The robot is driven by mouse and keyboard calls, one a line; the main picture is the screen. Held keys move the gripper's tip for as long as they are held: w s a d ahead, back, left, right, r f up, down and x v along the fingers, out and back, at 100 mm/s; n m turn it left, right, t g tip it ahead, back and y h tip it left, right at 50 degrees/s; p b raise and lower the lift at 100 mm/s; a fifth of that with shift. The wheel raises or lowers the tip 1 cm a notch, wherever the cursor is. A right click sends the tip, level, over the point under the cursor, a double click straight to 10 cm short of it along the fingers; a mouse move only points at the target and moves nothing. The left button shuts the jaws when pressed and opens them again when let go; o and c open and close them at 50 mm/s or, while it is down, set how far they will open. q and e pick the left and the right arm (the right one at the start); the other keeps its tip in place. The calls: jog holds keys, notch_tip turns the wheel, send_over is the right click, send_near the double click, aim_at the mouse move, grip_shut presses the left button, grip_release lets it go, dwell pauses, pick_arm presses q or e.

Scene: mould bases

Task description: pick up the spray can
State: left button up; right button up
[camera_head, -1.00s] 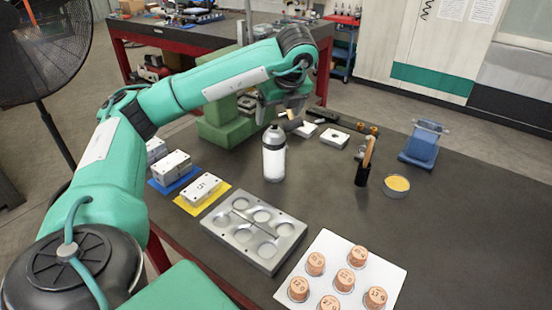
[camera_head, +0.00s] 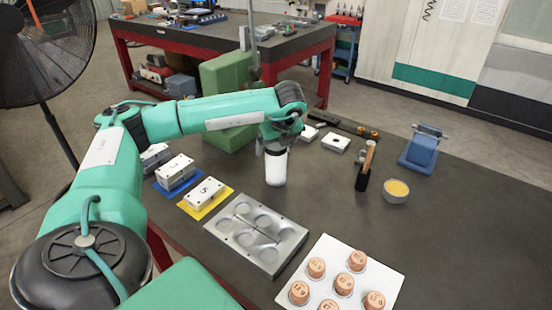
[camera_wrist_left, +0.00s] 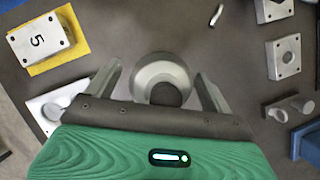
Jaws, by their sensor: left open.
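The spray can (camera_head: 275,168) stands upright on the dark table, white below with a grey upper part. Its top is partly hidden behind my left gripper (camera_head: 276,143) in the head view. In the left wrist view the can (camera_wrist_left: 163,75) shows from above, between the two spread fingers of my left gripper (camera_wrist_left: 162,85). A gap shows on each side of the can, and the fingers are open. My right gripper is in neither view.
A grey mould plate (camera_head: 255,232) with round pockets lies in front of the can. Numbered blocks on a yellow mat (camera_head: 207,203) and a blue mat (camera_head: 178,184) lie left. A brush holder (camera_head: 362,181) and a yellow-filled bowl (camera_head: 396,191) stand right.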

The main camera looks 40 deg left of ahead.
pick_arm(q)
jog(key=c, duration=1.7)
jog(key=shift+r, duration=0.15)
